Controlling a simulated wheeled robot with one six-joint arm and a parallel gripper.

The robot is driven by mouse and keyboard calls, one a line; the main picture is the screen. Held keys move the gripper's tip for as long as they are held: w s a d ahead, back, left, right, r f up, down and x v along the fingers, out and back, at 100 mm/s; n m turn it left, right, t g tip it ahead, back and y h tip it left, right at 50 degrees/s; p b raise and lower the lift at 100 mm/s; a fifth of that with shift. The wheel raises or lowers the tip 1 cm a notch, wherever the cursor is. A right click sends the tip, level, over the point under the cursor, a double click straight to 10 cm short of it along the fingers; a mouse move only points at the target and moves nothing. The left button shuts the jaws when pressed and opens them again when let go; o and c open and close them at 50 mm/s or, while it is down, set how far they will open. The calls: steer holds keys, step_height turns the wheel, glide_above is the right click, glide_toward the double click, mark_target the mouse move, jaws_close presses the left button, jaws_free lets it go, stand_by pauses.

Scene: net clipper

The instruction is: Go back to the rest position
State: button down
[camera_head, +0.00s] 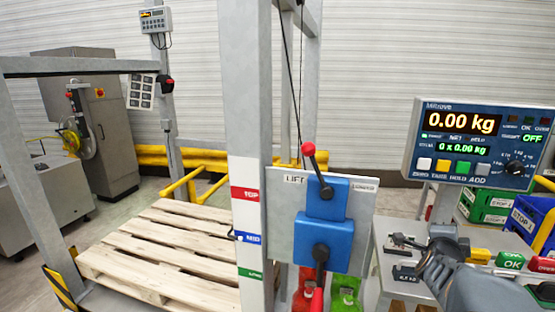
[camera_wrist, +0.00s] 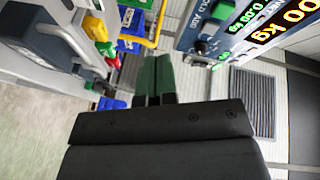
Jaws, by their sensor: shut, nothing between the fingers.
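My gripper (camera_wrist: 155,62) is shut and empty, its two dark green fingers side by side in the wrist view. In the head view my gripper (camera_head: 418,268) is at the lower right, over the grey worktop (camera_head: 390,285) and below the weighing display (camera_head: 468,145). The display reads 0.00 kg and also shows in the wrist view (camera_wrist: 230,25). Whether the gripper touches anything on the worktop cannot be told.
A lever panel (camera_head: 284,225) with blue blocks and red-knobbed levers stands left of my arm, beside a grey post (camera_head: 246,90). A wooden pallet (camera_head: 160,255) lies further left. Green and blue bins (camera_head: 487,208) stand at the right.

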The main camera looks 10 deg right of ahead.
steer(key=s+a+f+n+g+y+p, duration=0.1)
steer(key=a+f+n+g+y, duration=0.1)
steer(key=a+f+n+y, duration=0.4)
steer(key=s+a+f+n+g+y, duration=0.2)
steer(key=a+f+n+y, duration=0.1)
steer(key=a+n, duration=0.55)
steer(key=s+a+r+n+g+y+p, duration=0.1)
steer(key=s+a+n, duration=0.3)
steer(key=a, duration=0.4)
steer(key=s+a+r+n+g+y+p, duration=0.1)
steer(key=s+a+n+g+y, duration=0.1)
steer(key=s+a+n, duration=0.3)
steer(key=a+g, duration=0.1)
steer(key=a, duration=0.3)
steer(key=shift+s, duration=0.2)
steer(key=shift+a, duration=0.1)
